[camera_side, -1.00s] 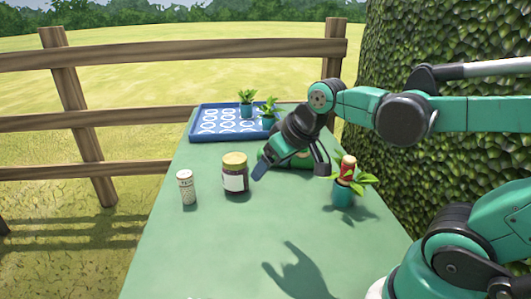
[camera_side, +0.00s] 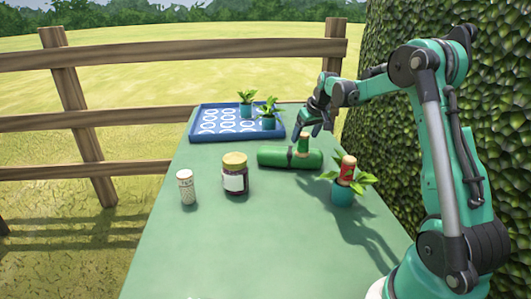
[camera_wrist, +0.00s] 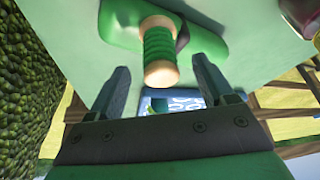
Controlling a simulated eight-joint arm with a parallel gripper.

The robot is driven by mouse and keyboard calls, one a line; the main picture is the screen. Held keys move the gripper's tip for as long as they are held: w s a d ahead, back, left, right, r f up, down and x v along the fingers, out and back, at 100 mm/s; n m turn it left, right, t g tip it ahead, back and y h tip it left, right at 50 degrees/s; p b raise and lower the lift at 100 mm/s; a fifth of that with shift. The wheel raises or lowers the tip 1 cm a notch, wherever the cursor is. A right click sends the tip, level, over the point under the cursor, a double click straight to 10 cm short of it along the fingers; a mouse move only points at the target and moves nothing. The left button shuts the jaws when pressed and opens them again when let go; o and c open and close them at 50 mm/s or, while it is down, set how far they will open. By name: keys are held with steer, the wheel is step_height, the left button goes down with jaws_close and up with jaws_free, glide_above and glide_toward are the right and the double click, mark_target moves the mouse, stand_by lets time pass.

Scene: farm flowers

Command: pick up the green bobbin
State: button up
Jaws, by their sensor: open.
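The green bobbin (camera_side: 303,145) is upright, with green thread and pale tan ends. It appears to stand on a lying green roll (camera_side: 273,157) with a dark strap. In the wrist view the bobbin (camera_wrist: 159,45) points its tan end toward me, and the green roll (camera_wrist: 120,25) is behind it. My gripper (camera_side: 314,128) is just above and beside the bobbin in the side view. In the wrist view my gripper (camera_wrist: 161,66) is open, with one finger on each side of the bobbin and a gap visible on both sides.
A potted plant with a red bobbin (camera_side: 347,172) in it stands to the right. A dark jar (camera_side: 235,178) and a white shaker (camera_side: 186,188) stand left. A blue tray (camera_side: 205,137) with two potted plants is at the back. The table front (camera_side: 240,250) is clear.

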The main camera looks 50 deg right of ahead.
steer(key=shift+x, duration=1.2)
jaws_close()
step_height(320, 180, up, 20)
steer(key=n+y, duration=0.2)
steer(key=n, duration=0.2)
glide_above(284, 147)
steer(key=s, duration=0.2)
step_height(284, 147, down, 20)
steer(key=shift+s+r, duration=0.1)
steer(key=shift+s, duration=0.05)
